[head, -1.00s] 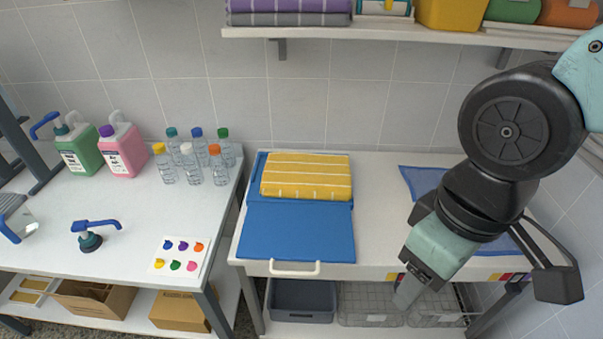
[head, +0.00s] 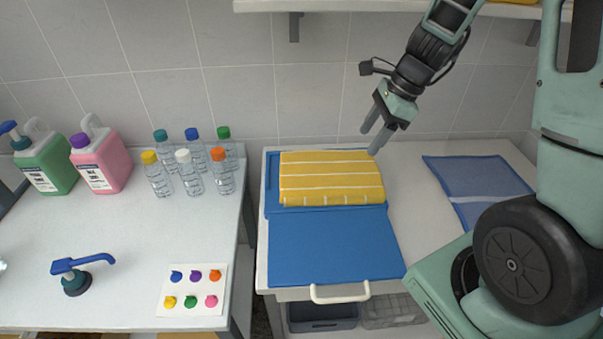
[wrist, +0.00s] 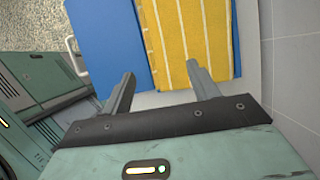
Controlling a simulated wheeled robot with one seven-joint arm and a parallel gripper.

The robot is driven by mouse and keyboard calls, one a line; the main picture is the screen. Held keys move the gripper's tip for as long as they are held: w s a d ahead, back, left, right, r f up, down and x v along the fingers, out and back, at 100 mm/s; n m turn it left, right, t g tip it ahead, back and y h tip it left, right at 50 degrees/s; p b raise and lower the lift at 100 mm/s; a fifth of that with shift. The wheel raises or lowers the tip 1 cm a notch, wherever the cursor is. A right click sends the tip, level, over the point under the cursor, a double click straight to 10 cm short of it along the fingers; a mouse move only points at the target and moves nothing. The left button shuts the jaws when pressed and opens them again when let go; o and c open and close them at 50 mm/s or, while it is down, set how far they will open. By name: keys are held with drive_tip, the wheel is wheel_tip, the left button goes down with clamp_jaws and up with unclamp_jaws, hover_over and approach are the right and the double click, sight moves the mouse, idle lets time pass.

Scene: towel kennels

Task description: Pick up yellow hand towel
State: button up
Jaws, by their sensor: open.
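The yellow hand towel (head: 332,178) has white stripes and lies folded on the back part of a blue mat (head: 335,247) on the right-hand table. It also shows at the top of the wrist view (wrist: 196,35). My gripper (head: 372,141) is above and just right of the towel's back right corner in the head view. It is open, with nothing between its fingers. In the wrist view the open fingers (wrist: 160,88) point toward the towel's near edge and stand apart from it.
A blue mesh bag (head: 480,178) lies at the table's right. The left table (head: 130,235) holds several capped bottles (head: 190,175), green and pink jugs (head: 100,160), a pump head (head: 78,275) and a colour-dot card (head: 193,290). A wall shelf (head: 340,6) runs above.

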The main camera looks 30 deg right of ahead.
drive_tip(key=b, duration=0.2)
hover_over(333, 190)
drive_tip(key=d, duration=0.3)
drive_tip(key=f, duration=0.7)
drive_tip(key=s+f, duration=0.1)
drive_tip(key=f, duration=0.3)
drive_tip(key=shift+a, duration=0.15)
drive_tip(key=x, duration=0.5)
drive_tip(key=shift+s+a+f+b, duration=0.1)
drive_tip(key=shift+a+b, duration=0.05)
drive_tip(key=shift+b, duration=0.25)
drive_tip(key=c, duration=1.3)
